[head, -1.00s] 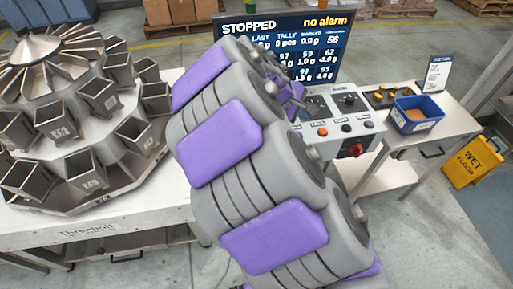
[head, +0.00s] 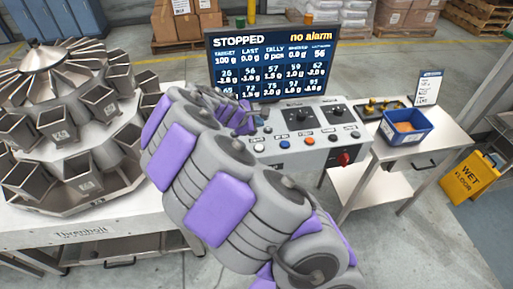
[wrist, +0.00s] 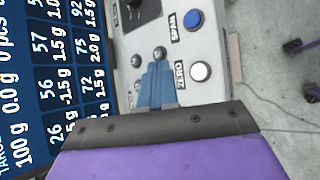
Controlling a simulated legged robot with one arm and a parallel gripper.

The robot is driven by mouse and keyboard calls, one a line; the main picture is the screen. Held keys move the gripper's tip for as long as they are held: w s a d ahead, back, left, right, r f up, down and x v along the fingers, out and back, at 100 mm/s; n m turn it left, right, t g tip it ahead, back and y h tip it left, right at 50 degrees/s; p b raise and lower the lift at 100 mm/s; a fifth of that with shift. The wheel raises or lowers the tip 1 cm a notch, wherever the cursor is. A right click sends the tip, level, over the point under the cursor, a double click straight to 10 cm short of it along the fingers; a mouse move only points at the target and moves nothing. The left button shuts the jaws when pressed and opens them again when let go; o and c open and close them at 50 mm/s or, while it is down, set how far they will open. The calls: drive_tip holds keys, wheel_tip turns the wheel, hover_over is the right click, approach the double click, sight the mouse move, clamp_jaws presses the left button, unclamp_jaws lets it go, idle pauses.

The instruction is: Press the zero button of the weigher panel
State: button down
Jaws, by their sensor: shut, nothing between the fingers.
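The weigher panel (head: 320,152) is a light grey sloped box below the screen. Its white button (wrist: 200,72) has a ZERO label beside it in the wrist view; it also shows at the left of the button row in the head view (head: 258,147). A blue button (wrist: 192,20) labelled SPAN sits beside it. My gripper (wrist: 155,84) is shut and empty, its blue fingers over the panel face, to the left of the white button in the wrist view. In the head view my gripper (head: 246,124) is at the panel's left end, partly hidden by my arm. I cannot tell whether the fingertips touch the panel.
The screen (head: 272,60) behind reads STOPPED, no alarm. An orange button (head: 309,140), black knobs (head: 337,111) and a red knob (head: 345,158) are on the panel. A blue bin (head: 405,134) stands to the right. The multihead weigher (head: 60,120) is at left.

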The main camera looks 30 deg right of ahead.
wheel_tip(320, 180, down, 2)
drive_tip(key=d+b, duration=0.2)
drive_tip(key=b, duration=0.3)
hover_over(258, 148)
drive_tip(key=a, duration=0.1)
wheel_tip(258, 148, down, 4)
drive_tip(key=shift+a+f, duration=0.1)
drive_tip(key=shift+f, duration=0.55)
drive_tip(key=shift+d+f, duration=0.25)
drive_tip(key=shift+f, duration=0.15)
drive_tip(key=shift+d+f, duration=0.35)
drive_tip(key=shift+d, duration=0.35)
drive_tip(key=shift+a+r, duration=0.1)
drive_tip(key=shift+a, duration=0.7)
drive_tip(key=shift+d, duration=0.65)
drive_tip(key=shift+a, duration=0.5)
drive_tip(key=shift+d, duration=0.35)
